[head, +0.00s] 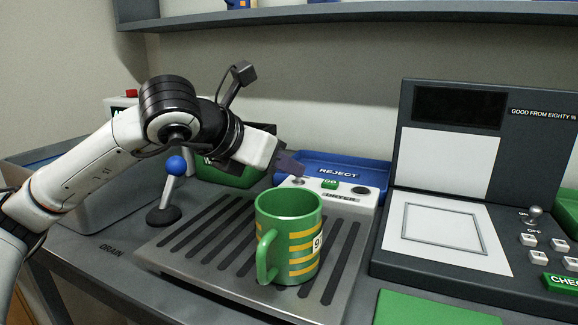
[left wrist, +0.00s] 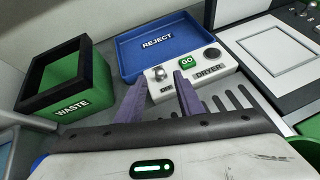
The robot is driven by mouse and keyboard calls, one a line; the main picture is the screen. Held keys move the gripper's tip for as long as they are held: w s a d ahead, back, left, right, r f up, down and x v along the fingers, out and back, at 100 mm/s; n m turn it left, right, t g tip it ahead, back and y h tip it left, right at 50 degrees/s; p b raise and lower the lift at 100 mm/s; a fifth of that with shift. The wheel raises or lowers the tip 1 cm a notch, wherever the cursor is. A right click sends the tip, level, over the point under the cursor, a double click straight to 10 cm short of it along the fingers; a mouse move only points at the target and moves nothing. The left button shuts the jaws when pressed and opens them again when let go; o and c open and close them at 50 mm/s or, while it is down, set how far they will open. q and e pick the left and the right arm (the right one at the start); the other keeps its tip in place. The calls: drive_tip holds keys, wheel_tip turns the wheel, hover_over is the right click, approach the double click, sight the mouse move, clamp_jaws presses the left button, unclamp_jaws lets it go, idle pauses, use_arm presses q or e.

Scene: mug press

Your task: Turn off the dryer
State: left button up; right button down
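The dryer is a white control box (head: 340,194) labelled DRYER, with a metal toggle switch (head: 298,181) at its left end, a green GO button (head: 330,184) and a dark round knob (head: 363,190). It also shows in the left wrist view (left wrist: 222,66), with the toggle (left wrist: 159,73) beyond and between my left fingertips. My left gripper (head: 296,170) reaches in above the rack, its fingers close to the toggle. Its two purple fingers stand apart with nothing between them in the left wrist view (left wrist: 158,80). Contact with the toggle cannot be told. My right gripper is out of view.
A green striped mug (head: 288,240) stands upright on the slotted drain rack (head: 170,258), in front of the dryer. A blue REJECT tray (head: 375,172) lies behind. A green WASTE bin (left wrist: 80,90) stands left. A blue-knobbed lever (head: 176,166) and the dark press (head: 450,150) flank the rack.

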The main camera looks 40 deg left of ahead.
use_arm(q)
drive_tip(key=v, duration=0.7)
idle(0.4)
